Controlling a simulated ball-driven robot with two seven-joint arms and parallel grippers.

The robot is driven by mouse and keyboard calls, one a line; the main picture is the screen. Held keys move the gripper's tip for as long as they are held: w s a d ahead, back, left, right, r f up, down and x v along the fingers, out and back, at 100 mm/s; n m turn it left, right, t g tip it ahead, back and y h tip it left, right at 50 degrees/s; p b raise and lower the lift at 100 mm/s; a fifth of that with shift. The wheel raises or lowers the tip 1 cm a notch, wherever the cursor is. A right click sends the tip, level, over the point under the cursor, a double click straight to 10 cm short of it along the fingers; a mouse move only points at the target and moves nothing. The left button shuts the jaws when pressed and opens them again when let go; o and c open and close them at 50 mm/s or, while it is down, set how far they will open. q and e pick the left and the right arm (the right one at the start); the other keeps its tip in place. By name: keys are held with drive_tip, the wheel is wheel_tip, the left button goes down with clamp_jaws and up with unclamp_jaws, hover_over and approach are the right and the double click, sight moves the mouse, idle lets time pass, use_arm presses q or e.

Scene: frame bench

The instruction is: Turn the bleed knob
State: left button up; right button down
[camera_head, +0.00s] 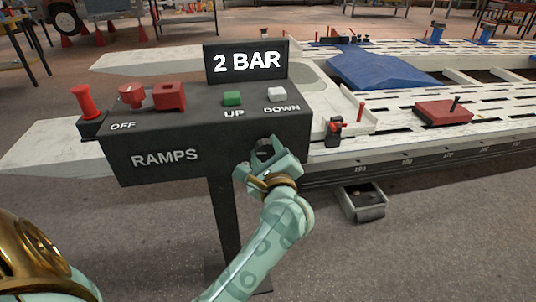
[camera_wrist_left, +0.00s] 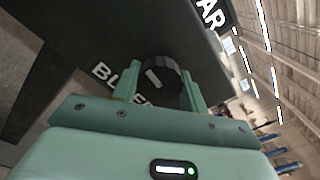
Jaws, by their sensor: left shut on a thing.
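The bleed knob (camera_wrist_left: 158,80) is a dark round knob with a pale pointer mark, on the front face of the black control box (camera_head: 200,135). In the wrist view, a partly hidden label starting "BL" is beside it. My left gripper (camera_wrist_left: 162,88) is shut on the knob, one green finger on each side. In the head view, the gripper (camera_head: 266,150) is at the box's lower right front, and the dark knob shows only partly between the fingers. My right gripper is in neither view.
A display (camera_head: 246,62) above the box reads "2 BAR". The box top has a green UP button (camera_head: 232,98), a white DOWN button (camera_head: 277,94) and red controls (camera_head: 168,96) by OFF. A post (camera_head: 225,215) supports it.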

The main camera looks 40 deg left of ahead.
use_arm(q)
drive_tip(key=shift+f, duration=0.15)
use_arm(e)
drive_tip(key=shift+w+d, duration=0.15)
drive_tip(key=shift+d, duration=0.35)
use_arm(q)
drive_tip(key=o, duration=1)
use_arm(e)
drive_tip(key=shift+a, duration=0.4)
use_arm(q)
drive_tip(key=shift+d, duration=0.15)
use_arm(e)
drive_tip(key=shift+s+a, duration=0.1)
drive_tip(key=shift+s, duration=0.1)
